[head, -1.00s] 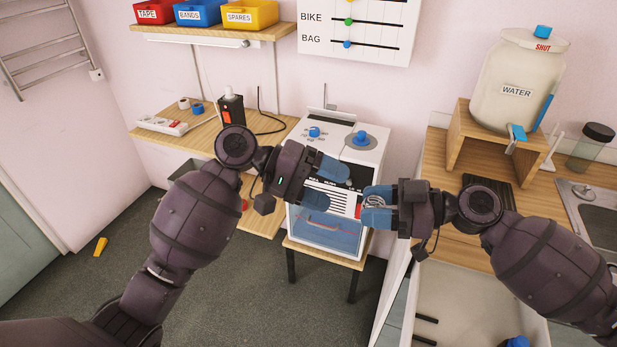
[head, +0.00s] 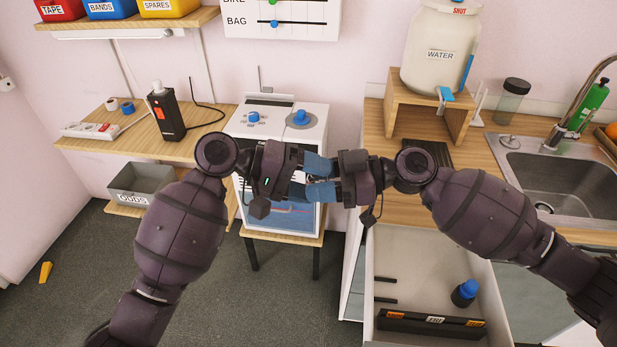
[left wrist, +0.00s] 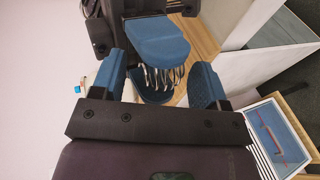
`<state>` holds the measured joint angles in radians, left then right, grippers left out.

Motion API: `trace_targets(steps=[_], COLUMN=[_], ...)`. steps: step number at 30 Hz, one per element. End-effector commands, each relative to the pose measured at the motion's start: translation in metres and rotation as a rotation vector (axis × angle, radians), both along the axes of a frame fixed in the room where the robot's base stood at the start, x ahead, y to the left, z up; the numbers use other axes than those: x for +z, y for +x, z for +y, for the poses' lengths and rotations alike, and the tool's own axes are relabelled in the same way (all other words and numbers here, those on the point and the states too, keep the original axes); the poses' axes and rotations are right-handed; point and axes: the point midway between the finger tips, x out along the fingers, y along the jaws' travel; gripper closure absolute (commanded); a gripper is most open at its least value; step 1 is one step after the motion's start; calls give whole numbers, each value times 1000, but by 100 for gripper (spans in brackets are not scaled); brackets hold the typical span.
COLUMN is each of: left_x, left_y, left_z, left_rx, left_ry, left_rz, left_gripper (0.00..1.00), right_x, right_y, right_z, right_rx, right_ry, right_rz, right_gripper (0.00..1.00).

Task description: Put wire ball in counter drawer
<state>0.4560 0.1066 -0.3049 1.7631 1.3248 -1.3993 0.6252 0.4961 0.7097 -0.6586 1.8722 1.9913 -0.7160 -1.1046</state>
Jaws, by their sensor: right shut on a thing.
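The wire ball (left wrist: 165,77), a bundle of thin silvery loops, shows in the left wrist view between the blue fingers of my right gripper (left wrist: 158,68), which is shut on it. My left gripper (left wrist: 158,84) is open, with one finger on each side of the ball and of the right fingertips. I cannot tell whether it touches them. In the head view my left gripper (head: 309,178) and right gripper (head: 322,182) meet in front of the white machine, and the ball is mostly hidden. The counter drawer (head: 415,262) stands open at the lower right.
The drawer holds a dark blue-capped container (head: 465,292) and a black labelled box (head: 430,325). The wooden counter (head: 495,155) has a sink (head: 570,180) and a water jar (head: 440,50) on a stand. The white machine (head: 318,120) stands behind my grippers.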

Motion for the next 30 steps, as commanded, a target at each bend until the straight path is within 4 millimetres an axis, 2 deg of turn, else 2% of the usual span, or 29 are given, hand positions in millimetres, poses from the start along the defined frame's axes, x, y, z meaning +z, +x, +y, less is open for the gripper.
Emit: trace_targets(steps=[1, 6, 9, 11, 12, 17, 26, 30], left_x=[0, 0, 1, 1, 1, 1, 0, 0], left_y=[0, 0, 0, 0, 0, 0, 0, 0], left_z=[0, 0, 0, 0, 0, 0, 0, 0], left_rx=[0, 0, 0, 0, 0, 0, 0, 0], left_ry=[0, -1, -1, -1, -1, -1, 0, 0], left_rz=[0, 0, -1, -1, -1, -1, 0, 0], left_gripper=[40, 66, 77, 77, 77, 77, 77, 77], right_x=[0, 0, 0, 0, -1, 0, 0, 1], right_y=[0, 0, 0, 0, 0, 0, 0, 0], right_z=[0, 0, 0, 0, 0, 0, -1, -11], right_rx=[0, 0, 0, 0, 0, 0, 0, -2], right_ry=[0, 0, 0, -1, -1, 0, 0, -1], right_rz=[0, 0, 1, 1, 1, 1, 0, 1], right_gripper=[77, 77, 77, 77, 50, 26, 25, 25])
